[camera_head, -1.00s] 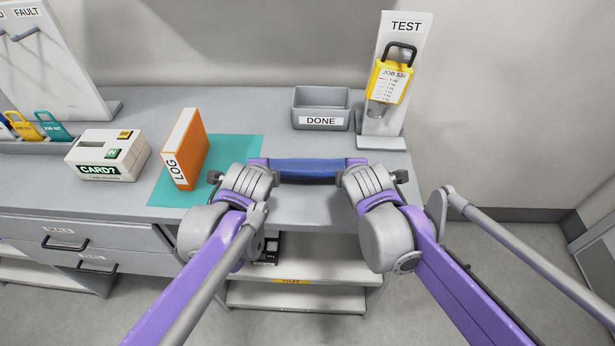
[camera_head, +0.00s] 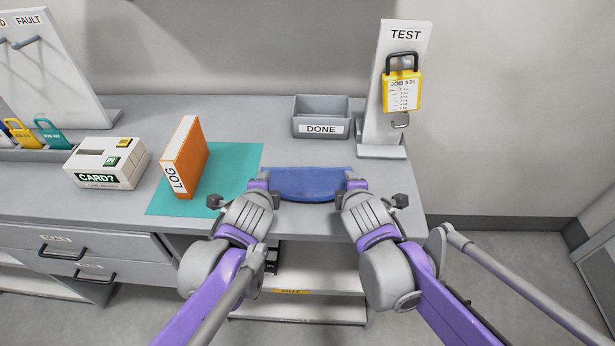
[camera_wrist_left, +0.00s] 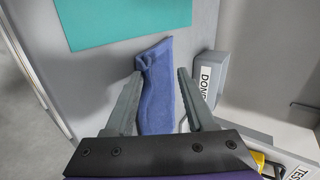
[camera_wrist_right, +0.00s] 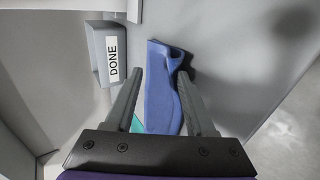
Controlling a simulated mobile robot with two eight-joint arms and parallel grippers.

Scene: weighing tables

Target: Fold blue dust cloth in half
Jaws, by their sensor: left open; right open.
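The blue dust cloth (camera_head: 308,184) lies as a narrow strip on the grey table near its front edge, partly over the corner of the teal mat. My left gripper (camera_head: 262,182) is at its left end and my right gripper (camera_head: 352,182) at its right end. In the left wrist view the cloth (camera_wrist_left: 157,90) lies between the open fingers (camera_wrist_left: 156,95), with a crumpled end. In the right wrist view the cloth (camera_wrist_right: 163,95) shows between the open fingers (camera_wrist_right: 162,95), with a raised fold along one side.
A teal mat (camera_head: 235,160) with an orange and white LOG binder (camera_head: 185,160) is left of the cloth. A grey DONE bin (camera_head: 321,128) and a TEST stand (camera_head: 385,135) with a yellow padlock tag (camera_head: 402,92) are behind it. A CARD? box (camera_head: 106,163) stands further left.

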